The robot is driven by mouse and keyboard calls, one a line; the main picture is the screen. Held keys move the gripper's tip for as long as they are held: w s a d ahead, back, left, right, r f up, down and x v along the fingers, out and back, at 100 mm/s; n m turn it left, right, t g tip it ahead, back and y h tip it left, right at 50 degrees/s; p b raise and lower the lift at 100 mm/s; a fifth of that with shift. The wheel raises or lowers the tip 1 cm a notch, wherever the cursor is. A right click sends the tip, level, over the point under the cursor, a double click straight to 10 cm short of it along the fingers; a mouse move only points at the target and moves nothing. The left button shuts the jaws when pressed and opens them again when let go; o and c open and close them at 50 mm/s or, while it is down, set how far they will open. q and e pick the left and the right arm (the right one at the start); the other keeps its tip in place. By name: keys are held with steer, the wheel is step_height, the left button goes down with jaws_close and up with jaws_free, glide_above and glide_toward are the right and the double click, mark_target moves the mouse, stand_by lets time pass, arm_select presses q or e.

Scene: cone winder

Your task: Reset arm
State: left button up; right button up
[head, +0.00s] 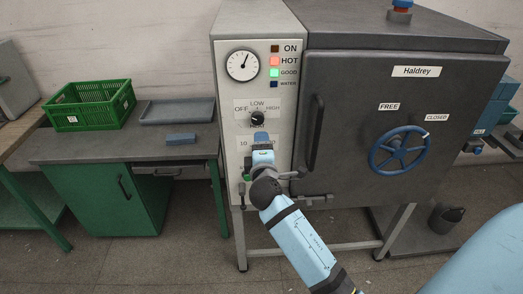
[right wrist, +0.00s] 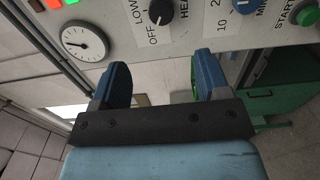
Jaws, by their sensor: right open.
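My right arm comes up from the bottom of the head view. Its gripper (head: 261,140) is in front of the lower part of the pale control panel (head: 226,112) and hides part of it. In the right wrist view the gripper (right wrist: 163,84) is open, with two blue fingers apart and nothing between them. The black heat knob (head: 257,118) is just above the gripper; it also shows in the right wrist view (right wrist: 161,13). A green start button (right wrist: 307,14) is at the top right of the wrist view. My left gripper is not in view.
The grey Haldrey door (head: 350,110) with its dark handle (head: 315,133) and blue handwheel (head: 400,149) is right of the panel. A gauge (head: 242,65) and lit HOT and GOOD lamps are above. A bench (head: 75,150) at left holds a green crate (head: 73,117) and grey tray (head: 177,111).

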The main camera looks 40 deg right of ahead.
steer(key=shift+f, duration=0.1)
stand_by(0.4)
steer(key=s+a+f+m+g+y, duration=0.1)
steer(key=s+a+f+y, duration=0.4)
steer(key=f, duration=0.4)
steer(key=s+a+f+m+g+y, duration=0.1)
steer(key=s+a+f+m+y, duration=0.2)
steer(key=s+f, duration=0.4)
steer(key=s+a+f+m+g+y, duration=0.1)
steer(key=s+a+f+m+y, duration=0.1)
steer(key=s+a+f, duration=0.2)
steer(key=s+a+f+m+g+y, duration=0.1)
steer(key=s+a+f, duration=0.3)
steer(key=s, duration=0.6)
steer(key=shift+a+f+m+y, duration=0.25)
steer(key=shift+f+m+y, duration=0.65)
steer(key=shift+f, duration=0.05)
